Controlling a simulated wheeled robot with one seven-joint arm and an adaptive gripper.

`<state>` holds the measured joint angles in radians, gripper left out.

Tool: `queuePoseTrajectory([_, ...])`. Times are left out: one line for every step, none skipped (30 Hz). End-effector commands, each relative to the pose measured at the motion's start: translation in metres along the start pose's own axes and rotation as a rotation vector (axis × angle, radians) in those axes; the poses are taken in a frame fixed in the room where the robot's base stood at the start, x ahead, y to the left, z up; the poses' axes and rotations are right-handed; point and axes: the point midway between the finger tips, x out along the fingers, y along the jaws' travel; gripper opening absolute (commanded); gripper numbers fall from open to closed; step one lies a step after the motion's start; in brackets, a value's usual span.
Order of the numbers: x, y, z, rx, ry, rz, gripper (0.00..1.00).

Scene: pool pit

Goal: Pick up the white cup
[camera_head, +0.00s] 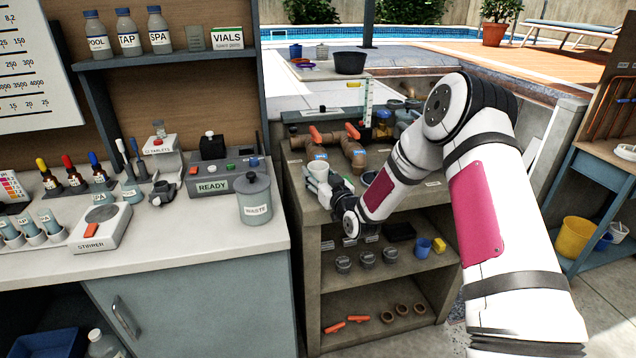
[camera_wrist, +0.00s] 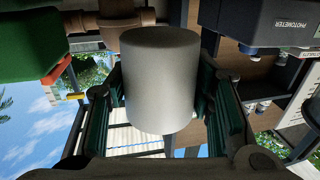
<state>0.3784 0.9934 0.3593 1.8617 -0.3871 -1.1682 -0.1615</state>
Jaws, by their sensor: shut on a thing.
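The white cup (camera_head: 317,171) is at the left edge of the brown shelf unit's top, in front of the pipe fittings. My gripper (camera_head: 324,188) is shut around its sides. In the wrist view the white cup (camera_wrist: 160,65) fills the middle as a plain pale cylinder, with one dark green finger pad on each side. The fingers of my gripper (camera_wrist: 160,105) flank it there. My fingers and wrist hide part of the cup in the head view. I cannot tell whether its base touches the surface.
Brown pipes with orange handles (camera_head: 336,140) stand just behind the cup. The grey bench (camera_head: 200,240) with the waste canister (camera_head: 254,199) lies to the left, across a narrow gap. A blue cup (camera_head: 423,247) and several dark caps sit on the shelf below.

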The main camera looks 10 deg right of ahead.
Motion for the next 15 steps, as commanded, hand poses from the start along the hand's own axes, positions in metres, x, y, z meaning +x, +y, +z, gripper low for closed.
queuePoseTrajectory([-0.004, 0.001, -0.006, -0.001, -0.001, 0.000, 0.29])
queuePoseTrajectory([-0.012, 0.002, -0.004, 0.001, -0.004, 0.001, 0.29])
queuePoseTrajectory([-0.021, 0.003, -0.005, 0.001, -0.004, 0.001, 0.29])
queuePoseTrajectory([-0.027, 0.003, -0.006, 0.001, -0.004, 0.000, 0.29])
queuePoseTrajectory([-0.034, 0.004, -0.007, 0.001, -0.003, 0.000, 0.29])
queuePoseTrajectory([-0.044, 0.005, -0.008, 0.001, -0.003, 0.000, 0.29])
queuePoseTrajectory([-0.051, 0.006, -0.008, 0.001, -0.003, 0.000, 0.29])
queuePoseTrajectory([-0.059, 0.006, -0.009, 0.001, -0.003, 0.001, 0.29])
queuePoseTrajectory([-0.069, 0.008, -0.010, 0.001, -0.004, 0.001, 0.29])
queuePoseTrajectory([-0.077, 0.009, -0.010, 0.000, -0.004, 0.001, 0.29])
queuePoseTrajectory([-0.085, 0.010, -0.012, 0.001, -0.003, 0.001, 0.29])
queuePoseTrajectory([-0.095, 0.011, -0.012, 0.000, -0.003, 0.001, 0.29])
queuePoseTrajectory([-0.103, 0.011, -0.013, 0.001, -0.003, 0.001, 0.29])
queuePoseTrajectory([-0.109, 0.012, -0.014, 0.001, -0.003, 0.001, 0.29])
queuePoseTrajectory([-0.118, 0.013, -0.014, 0.000, -0.002, 0.001, 0.29])
